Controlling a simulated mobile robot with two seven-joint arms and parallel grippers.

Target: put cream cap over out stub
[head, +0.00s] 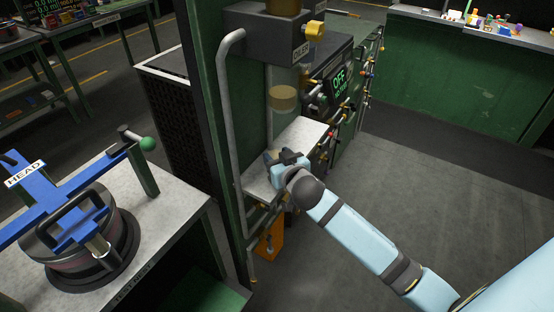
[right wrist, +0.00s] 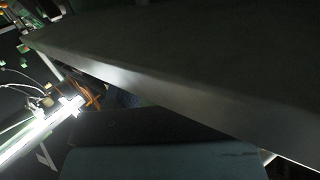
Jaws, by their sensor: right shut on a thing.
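My right gripper (head: 276,160) reaches in from the right and is at the pale shelf of the machine, below the oiler. It is shut, and a small cream patch, seemingly the cream cap (head: 269,156), shows at its tips. The rest of the cap is hidden by the gripper and wrist. I cannot pick out the out stub in either view. The right wrist view shows only a dark slab edge close to the camera and a bright light at the left, with no fingertips or cap clear. My left gripper is not in view.
The oiler box (head: 275,45) and a clear cup with tan contents (head: 283,98) are above the shelf (head: 303,133). A grey pipe (head: 229,130) runs on the left. A panel reading OFF (head: 340,82) has several knobs. A pot with blue clamp (head: 70,222) stands left.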

